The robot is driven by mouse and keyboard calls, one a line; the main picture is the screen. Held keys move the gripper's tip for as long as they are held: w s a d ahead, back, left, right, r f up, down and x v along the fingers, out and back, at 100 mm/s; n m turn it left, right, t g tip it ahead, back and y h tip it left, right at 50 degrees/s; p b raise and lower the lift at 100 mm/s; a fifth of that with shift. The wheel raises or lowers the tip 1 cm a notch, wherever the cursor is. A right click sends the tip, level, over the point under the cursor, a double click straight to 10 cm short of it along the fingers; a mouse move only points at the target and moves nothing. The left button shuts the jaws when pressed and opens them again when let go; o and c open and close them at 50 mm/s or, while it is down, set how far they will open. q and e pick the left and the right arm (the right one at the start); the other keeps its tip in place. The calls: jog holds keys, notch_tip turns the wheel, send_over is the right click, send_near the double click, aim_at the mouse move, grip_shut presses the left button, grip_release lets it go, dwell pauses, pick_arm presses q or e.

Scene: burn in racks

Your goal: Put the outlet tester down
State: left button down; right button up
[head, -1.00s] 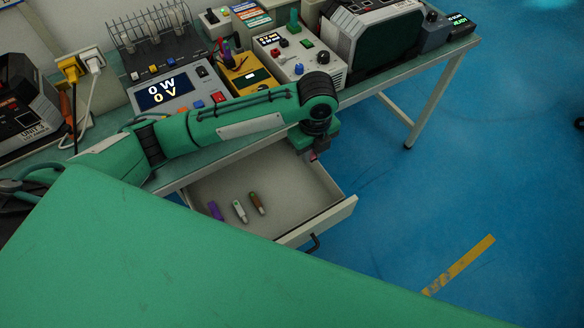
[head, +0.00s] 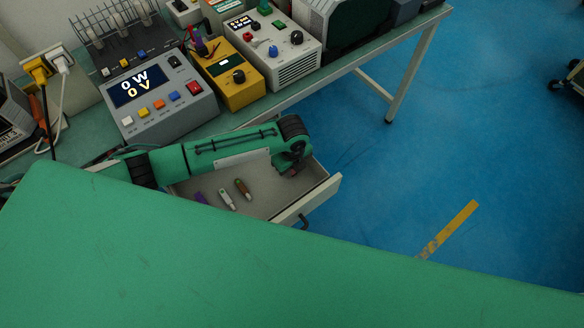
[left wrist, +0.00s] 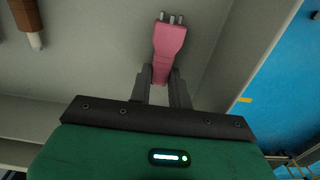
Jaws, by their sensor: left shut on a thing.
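The outlet tester (left wrist: 169,42) is pink with metal prongs at its far end, seen in the left wrist view. My left gripper (left wrist: 161,80) is shut on its near, narrower end. Both are in or just over the open drawer (head: 322,188), near its right wall. I cannot tell whether the tester touches the drawer floor. My right gripper is not in view.
A brown-and-white stick (head: 243,189), a pale one (head: 227,199) and a purple one (head: 201,198) lie in the drawer, left of the gripper. The bench above holds a grey power meter (head: 160,98), a yellow meter (head: 228,75) and a white box (head: 275,48).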

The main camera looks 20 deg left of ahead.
pick_arm(q)
jog(key=shift+f, duration=0.2)
jog(key=shift+f, duration=0.15)
jog(key=c, duration=1.3)
grip_release()
notch_tip(320, 180, up, 12)
jog(key=shift+r, duration=0.2)
jog(key=shift+r, duration=0.1)
